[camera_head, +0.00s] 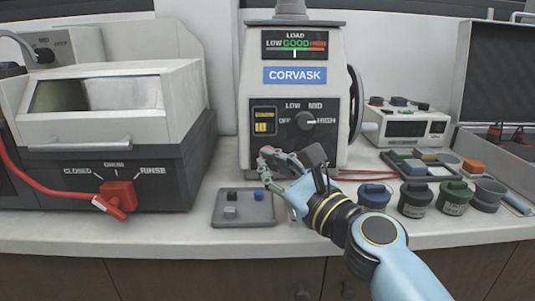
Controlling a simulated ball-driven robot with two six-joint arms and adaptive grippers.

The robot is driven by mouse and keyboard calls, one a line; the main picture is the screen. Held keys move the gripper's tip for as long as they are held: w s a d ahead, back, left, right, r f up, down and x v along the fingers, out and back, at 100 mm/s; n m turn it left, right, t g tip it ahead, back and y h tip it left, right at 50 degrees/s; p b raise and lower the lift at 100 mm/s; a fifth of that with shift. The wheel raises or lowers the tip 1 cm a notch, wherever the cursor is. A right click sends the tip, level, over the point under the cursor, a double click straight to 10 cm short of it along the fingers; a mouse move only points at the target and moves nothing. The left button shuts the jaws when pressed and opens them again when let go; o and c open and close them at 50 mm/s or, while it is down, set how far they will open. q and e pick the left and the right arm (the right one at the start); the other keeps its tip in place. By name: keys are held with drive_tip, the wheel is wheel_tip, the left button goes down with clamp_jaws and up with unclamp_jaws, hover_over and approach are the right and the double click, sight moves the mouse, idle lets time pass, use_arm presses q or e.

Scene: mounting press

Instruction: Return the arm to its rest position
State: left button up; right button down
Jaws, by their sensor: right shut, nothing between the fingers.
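My right gripper (266,170) is shut and empty. It is in front of the lower front of the mounting press (352,45), with its fingertips pointing left and up. Its blue arm comes in from the lower right. A small red part shows at the fingertips; I cannot tell whether they touch it. The press dial (304,121) has its mark toward HIGH, and the load gauge (295,44) has its needle in the green GOOD zone. My left gripper is not in view.
A grey tray (262,219) with small blocks lies on the counter below the gripper. A washer-like unit (90,150) with a red knob (118,194) stands left. Several lidded jars (415,200), a small instrument (415,125) and an open case (495,75) are to the right.

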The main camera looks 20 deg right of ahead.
drive_tip(key=s+a+f+n+g, duration=0.1)
drive_tip(key=s+n, duration=0.1)
drive_tip(key=n, duration=0.1)
drive_tip(key=s+f+n+g+y, duration=0.1)
drive_tip(key=s+n, duration=0.1)
drive_tip(key=n, duration=0.2)
drive_tip(key=s+a+f+n+g+y, duration=0.1)
drive_tip(key=s+f+n+g, duration=0.1)
drive_tip(key=n, duration=0.1)
drive_tip(key=shift+s+a+f+n, duration=0.1)
drive_tip(key=shift+s+a+n, duration=0.2)
drive_tip(key=shift+n, duration=0.1)
drive_tip(key=s+d+f+n+g+h, duration=0.45)
drive_tip(key=s+d+n+g, duration=0.2)
drive_tip(key=s+n, duration=0.4)
drive_tip(key=s+d+f+n+g+h, duration=0.5)
drive_tip(key=s+d+n, duration=0.3)
drive_tip(key=s, duration=0.5)
drive_tip(key=s+d+f, duration=0.1)
drive_tip(key=s+f, duration=0.1)
drive_tip(key=f, duration=1.2)
drive_tip(key=s+d+f, duration=0.1)
drive_tip(key=d+f, duration=0.1)
drive_tip(key=f, duration=1.1)
drive_tip(key=s+f+g, duration=0.1)
drive_tip(key=s+f, duration=1.3)
drive_tip(key=s, duration=0.4)
drive_tip(key=shift+d+f+g+y, duration=0.2)
drive_tip(key=shift+f+g+y, duration=0.15)
drive_tip(key=shift+y, duration=0.1)
